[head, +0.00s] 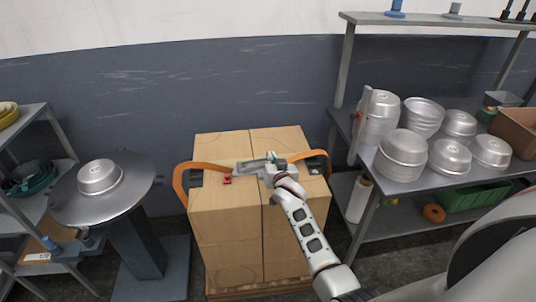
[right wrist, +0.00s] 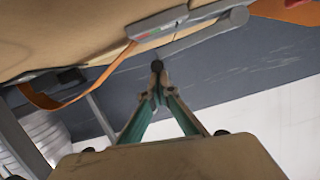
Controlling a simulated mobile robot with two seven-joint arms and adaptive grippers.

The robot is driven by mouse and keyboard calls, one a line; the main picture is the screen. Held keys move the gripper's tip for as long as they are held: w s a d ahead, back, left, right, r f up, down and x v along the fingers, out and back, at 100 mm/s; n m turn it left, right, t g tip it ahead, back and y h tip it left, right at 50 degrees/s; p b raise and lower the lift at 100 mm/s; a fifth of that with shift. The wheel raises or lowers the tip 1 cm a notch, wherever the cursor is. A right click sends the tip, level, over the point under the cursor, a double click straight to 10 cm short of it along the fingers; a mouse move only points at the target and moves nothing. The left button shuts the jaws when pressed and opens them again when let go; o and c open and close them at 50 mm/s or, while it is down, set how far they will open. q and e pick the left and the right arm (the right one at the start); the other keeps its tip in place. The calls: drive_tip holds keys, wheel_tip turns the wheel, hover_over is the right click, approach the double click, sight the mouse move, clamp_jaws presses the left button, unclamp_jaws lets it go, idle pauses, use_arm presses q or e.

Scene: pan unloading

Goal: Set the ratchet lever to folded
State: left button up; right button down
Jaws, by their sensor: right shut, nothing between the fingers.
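The grey ratchet (head: 250,165) lies on top of the stacked cardboard boxes, on an orange strap (head: 182,178). In the right wrist view the ratchet's flat grey body (right wrist: 158,25) crosses the upper middle, with a long grey bar (right wrist: 205,33) beside it that looks like the lever. I cannot tell the lever's exact angle. My right gripper (head: 271,158) is over the top of the boxes at the ratchet's right end and hides part of it. In the right wrist view its teal fingers (right wrist: 157,70) are closed together and empty, close below the bar. My left gripper is out of view.
The cardboard boxes (head: 228,230) stand on a wooden pallet. A round metal table (head: 135,190) with a pan (head: 99,177) is at the left. A shelf with several metal pans (head: 402,155) stands at the right. A blue-grey wall (head: 240,75) is behind.

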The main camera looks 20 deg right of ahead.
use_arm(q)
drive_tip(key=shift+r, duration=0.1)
use_arm(e)
drive_tip(key=shift+d+f+m, duration=0.2)
drive_tip(key=shift+f+m, duration=0.2)
drive_tip(key=shift+f, duration=0.2)
drive_tip(key=shift+r, duration=0.1)
